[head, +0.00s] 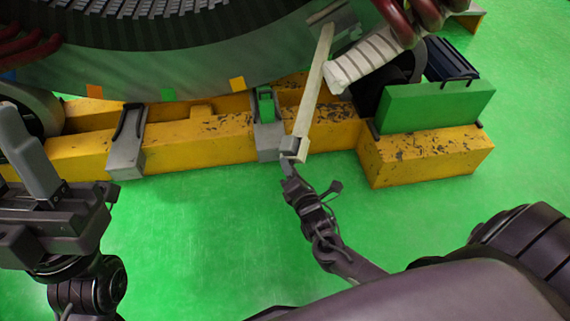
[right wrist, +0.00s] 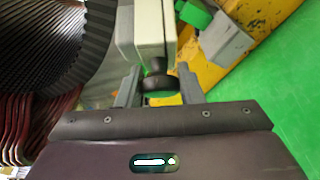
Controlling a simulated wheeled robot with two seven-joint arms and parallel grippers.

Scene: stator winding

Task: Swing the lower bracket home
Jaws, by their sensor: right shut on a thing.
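The lower bracket, a long pale bar (head: 313,95), slants from beside the stator down to the yellow beam (head: 215,140). Its near end overlaps the beam's front edge, just right of a grey clamp with a green block (head: 266,106). My right gripper (head: 288,162) is at that near end. In the right wrist view the pale bar (right wrist: 151,30) rises ahead of the fingers (right wrist: 159,82), which are shut on a dark knob at its end. Whether the bar touches the clamp cannot be told. My left gripper (head: 40,165) is at the left edge; its finger gap is hidden.
The large stator (head: 170,65) fills the upper left, with coloured tabs on its rim. Another grey clamp (head: 126,145) sits on the beam to the left. A green block (head: 435,105) stands on the right part of the yellow base. The green floor in front is clear.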

